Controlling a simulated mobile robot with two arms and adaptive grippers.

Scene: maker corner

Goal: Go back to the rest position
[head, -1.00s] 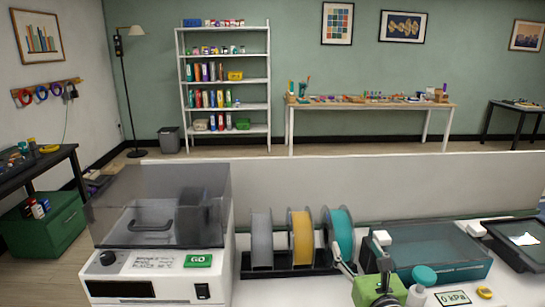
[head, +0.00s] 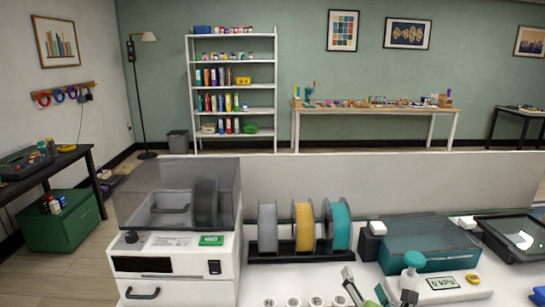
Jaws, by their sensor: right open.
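My right gripper (head: 379,288) shows at the bottom edge, right of centre, in the head view. Its silver finger stands up at the left, with green parts and a dark part beside it. It is open, and I see nothing held in it. The frame cuts off the rest of it. My left gripper is not in view.
A white machine with a smoky lid (head: 176,250) stands at left on the bench. Grey, yellow and teal spools (head: 303,228) stand in a rack. A teal box (head: 428,248), a gauge (head: 443,283) and a dark tray (head: 515,242) lie right. Several round labelled pieces (head: 293,302) sit in front.

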